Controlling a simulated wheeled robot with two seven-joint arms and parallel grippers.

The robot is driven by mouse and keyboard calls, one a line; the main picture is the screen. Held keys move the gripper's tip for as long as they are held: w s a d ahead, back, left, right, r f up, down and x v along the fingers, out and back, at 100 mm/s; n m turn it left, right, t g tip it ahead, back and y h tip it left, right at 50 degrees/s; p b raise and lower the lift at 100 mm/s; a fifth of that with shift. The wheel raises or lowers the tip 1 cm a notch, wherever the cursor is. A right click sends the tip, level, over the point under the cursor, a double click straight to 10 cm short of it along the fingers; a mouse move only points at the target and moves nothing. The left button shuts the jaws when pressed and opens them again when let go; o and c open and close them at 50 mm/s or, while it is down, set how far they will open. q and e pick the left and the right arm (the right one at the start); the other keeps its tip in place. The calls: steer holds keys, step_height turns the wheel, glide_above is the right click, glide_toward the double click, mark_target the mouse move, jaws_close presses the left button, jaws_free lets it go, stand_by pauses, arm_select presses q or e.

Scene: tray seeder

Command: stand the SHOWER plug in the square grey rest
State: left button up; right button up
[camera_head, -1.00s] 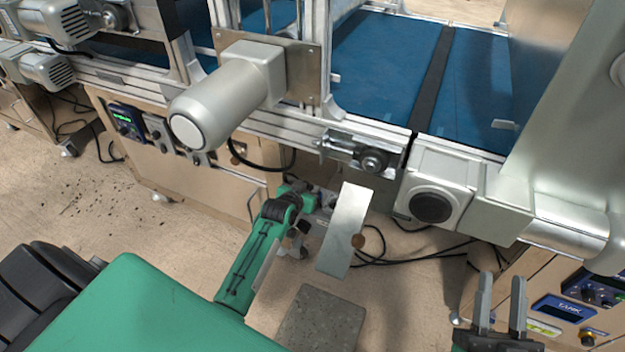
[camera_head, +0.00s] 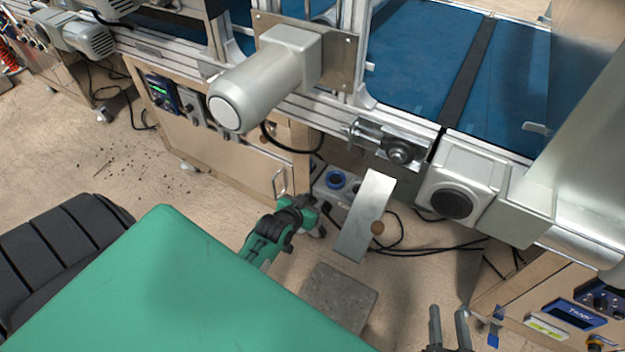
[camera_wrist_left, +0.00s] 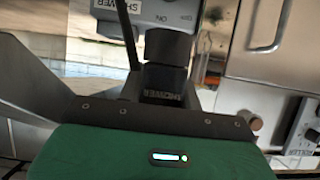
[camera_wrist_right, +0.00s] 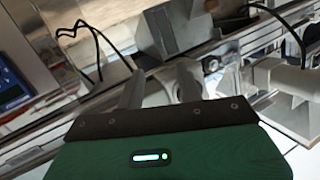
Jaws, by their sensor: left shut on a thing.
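The black SHOWER plug (camera_wrist_left: 165,82) shows in the left wrist view, its name printed on its near end. My left gripper (camera_head: 318,205) is shut on it. The plug's far end is against or just in front of a grey socket box (camera_wrist_left: 150,12) with a SHOWER label; I cannot tell whether it is seated. My right gripper (camera_head: 449,328) is open and empty at lower right.
A tilted metal plate (camera_head: 366,215) with a brown knob stands just right of the left gripper. Black cables (camera_head: 440,250) run behind it along the floor. The conveyor frame with a grey motor (camera_head: 265,80) overhangs above. Open floor lies at left.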

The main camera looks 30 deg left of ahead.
arm_select(q)
steer(key=shift+w+a, duration=0.15)
steer(key=shift+w, duration=2.4)
steer(key=shift+w+a, duration=0.15)
steer(key=shift+w, duration=2.4)
arm_select(e)
steer(key=shift+w+d+r+t, duration=0.15)
steer(key=shift+w+r+t, duration=0.3)
steer(key=shift+r, duration=0.25)
steer(key=shift+s+f, duration=0.1)
steer(key=shift+f, duration=0.05)
